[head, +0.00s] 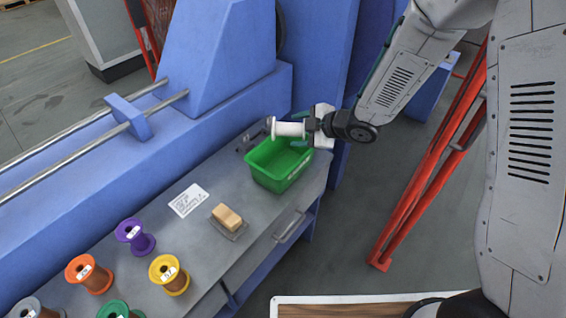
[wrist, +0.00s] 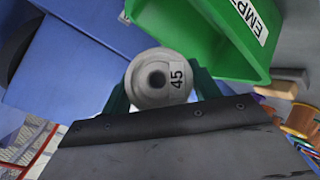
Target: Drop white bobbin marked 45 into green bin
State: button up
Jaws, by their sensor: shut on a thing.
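The white bobbin (head: 289,129) lies on its side in my gripper (head: 309,127), above the back part of the green bin (head: 280,165) in the head view. In the wrist view the bobbin (wrist: 158,78) shows its end flange marked 45, held between the two dark green fingers of my gripper (wrist: 160,90). The gripper is shut on the bobbin. The green bin (wrist: 215,40) also shows in the wrist view, at the upper right, with a label starting "EMPT". The part of its inside that I see is empty.
The bin stands at the far end of a grey bench (head: 240,260). Purple (head: 135,237), orange (head: 89,274) and yellow (head: 169,275) bobbins, a tan block (head: 227,218) and a white card (head: 188,200) lie nearer. A blue machine (head: 225,70) stands behind; a red frame (head: 430,170) is at right.

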jog(key=shift+f, duration=0.7)
jog(key=o, duration=1.6)
jog(key=v, duration=0.7)
jog(key=shift+s+d+r, duration=0.15)
jog(key=shift+d+r, duration=0.1)
jog(key=shift+d, duration=0.05)
